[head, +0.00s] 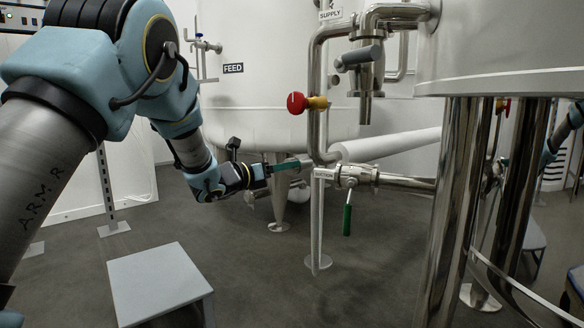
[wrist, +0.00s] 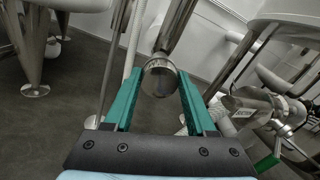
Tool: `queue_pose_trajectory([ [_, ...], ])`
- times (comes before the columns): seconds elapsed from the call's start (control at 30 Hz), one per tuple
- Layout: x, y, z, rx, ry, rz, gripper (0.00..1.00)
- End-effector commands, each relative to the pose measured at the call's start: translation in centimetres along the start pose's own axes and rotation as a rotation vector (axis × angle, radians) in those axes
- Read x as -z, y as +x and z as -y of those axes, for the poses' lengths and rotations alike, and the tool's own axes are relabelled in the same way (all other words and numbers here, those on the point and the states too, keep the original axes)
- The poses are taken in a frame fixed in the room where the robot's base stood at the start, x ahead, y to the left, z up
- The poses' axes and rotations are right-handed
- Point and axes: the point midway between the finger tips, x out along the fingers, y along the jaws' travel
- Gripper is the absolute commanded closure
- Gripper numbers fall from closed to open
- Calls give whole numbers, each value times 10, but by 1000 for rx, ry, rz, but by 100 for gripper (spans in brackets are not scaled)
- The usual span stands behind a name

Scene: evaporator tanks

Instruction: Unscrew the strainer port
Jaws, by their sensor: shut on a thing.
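The strainer port is a round steel cap on a slanted steel pipe branch. In the wrist view the cap (wrist: 160,80) faces me end-on between the two teal fingers. In the head view the port (head: 304,161) is a short steel stub left of the supply pipe's lower end. My gripper (head: 293,165) reaches it from the left, fingers level. In the wrist view my gripper (wrist: 160,88) is shut on the cap, one finger on each side. The contact faces of the fingers are hidden.
A suction valve (head: 352,178) with a hanging green handle (head: 347,219) sits just right of the port. The red knob (head: 296,103) is above on the supply pipe (head: 315,75). A grey step (head: 160,281) stands front left. The feed tank (head: 275,75) is behind.

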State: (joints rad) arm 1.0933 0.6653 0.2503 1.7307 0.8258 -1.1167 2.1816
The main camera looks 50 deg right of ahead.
Motion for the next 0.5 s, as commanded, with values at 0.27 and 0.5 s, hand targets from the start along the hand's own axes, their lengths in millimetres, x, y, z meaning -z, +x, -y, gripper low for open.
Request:
queue_pose_trajectory([
  [0.27, -3, 1, 2, 4, -333, -2, 100],
  [0.5, 0, 1, 1, 7, -415, -1, 100],
])
